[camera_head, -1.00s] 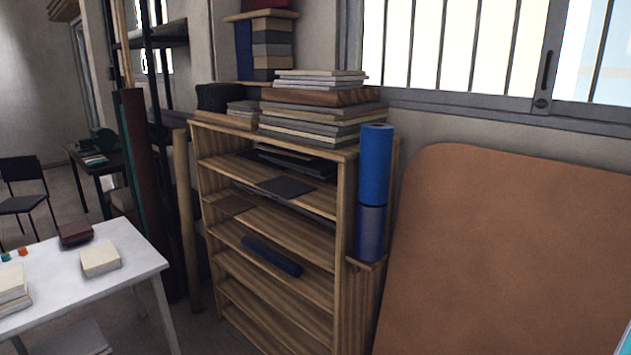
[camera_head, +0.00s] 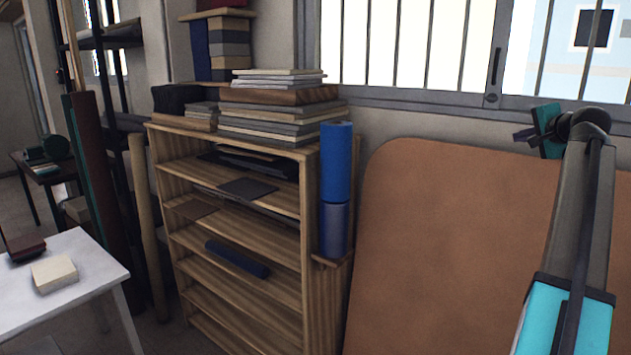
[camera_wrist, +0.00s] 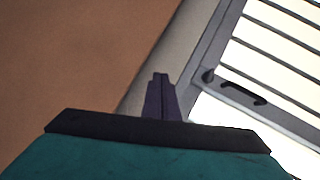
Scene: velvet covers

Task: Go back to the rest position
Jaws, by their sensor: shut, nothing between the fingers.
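My gripper (camera_wrist: 160,78) shows in the wrist view with its two dark fingers together and nothing between them. In the head view my arm rises at the right, and my gripper (camera_head: 520,135) is at its top, pointing left in front of the wall below the window. It is raised in the air and apart from the shelf and its contents.
A wooden shelf (camera_head: 311,235) holds stacked boards and a blue roll (camera_head: 336,165) stands at its right side. A large brown panel (camera_head: 440,230) leans behind my arm. A white table (camera_head: 75,260) is at the lower left. A barred window (camera_head: 430,50) is above.

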